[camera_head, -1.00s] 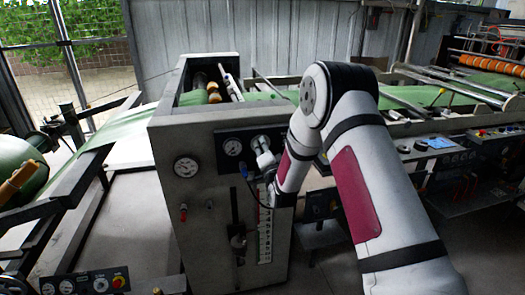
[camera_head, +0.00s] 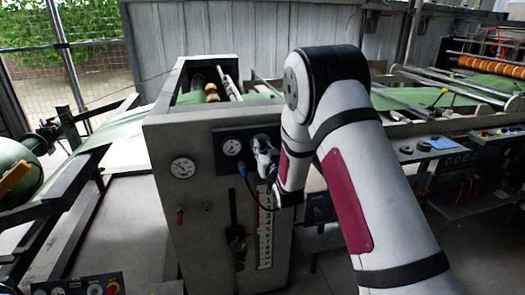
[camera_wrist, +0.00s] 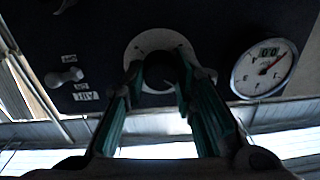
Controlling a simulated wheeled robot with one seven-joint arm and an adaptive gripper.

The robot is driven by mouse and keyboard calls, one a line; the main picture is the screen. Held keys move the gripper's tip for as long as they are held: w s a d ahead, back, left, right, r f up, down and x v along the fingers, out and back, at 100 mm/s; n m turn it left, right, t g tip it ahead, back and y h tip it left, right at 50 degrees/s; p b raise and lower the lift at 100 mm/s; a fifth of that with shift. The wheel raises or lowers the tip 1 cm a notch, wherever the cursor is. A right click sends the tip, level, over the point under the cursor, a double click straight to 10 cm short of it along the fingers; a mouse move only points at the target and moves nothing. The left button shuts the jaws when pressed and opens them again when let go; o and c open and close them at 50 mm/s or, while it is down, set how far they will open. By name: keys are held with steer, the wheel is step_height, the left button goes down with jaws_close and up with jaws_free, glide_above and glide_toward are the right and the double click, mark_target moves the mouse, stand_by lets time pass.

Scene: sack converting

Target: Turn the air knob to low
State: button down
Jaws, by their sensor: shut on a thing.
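The air knob (camera_wrist: 160,71) is a dark round knob on a pale round dial plate (camera_wrist: 146,47), set in a dark panel. In the wrist view, the two green fingers of my gripper (camera_wrist: 159,80) stand on either side of the knob, shut on it. A small plate lettered AIR (camera_wrist: 86,96), upside down in this view, sits left of the dial. In the head view, my gripper (camera_head: 262,150) is at the panel (camera_head: 228,165) on the grey machine, and it mostly hides the knob. I cannot read the knob's setting.
A round gauge (camera_wrist: 264,69) is close to the knob; it also shows left of my gripper in the head view (camera_head: 231,147). A small toggle (camera_wrist: 64,77) sits on the panel. A larger gauge (camera_head: 182,168), a red valve (camera_head: 180,216) and a number scale (camera_head: 265,228) are on the machine front.

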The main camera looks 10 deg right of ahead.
steer(key=n+b, duration=0.1)
steer(key=n, duration=0.3)
steer(key=shift+a+f, duration=0.1)
steer(key=shift+f, duration=0.05)
steer(key=n+b, duration=0.2)
steer(key=n, duration=0.2)
steer(key=shift+n, duration=0.3)
steer(key=n+b, duration=0.1)
steer(key=n, duration=0.3)
steer(key=shift+g+b, duration=0.3)
steer(key=shift+b, duration=0.05)
steer(key=shift+n+b, duration=0.5)
steer(key=shift+n, duration=1.5)
steer(key=c, duration=1.3)
jaws_free()
steer(key=shift+s, duration=0.1)
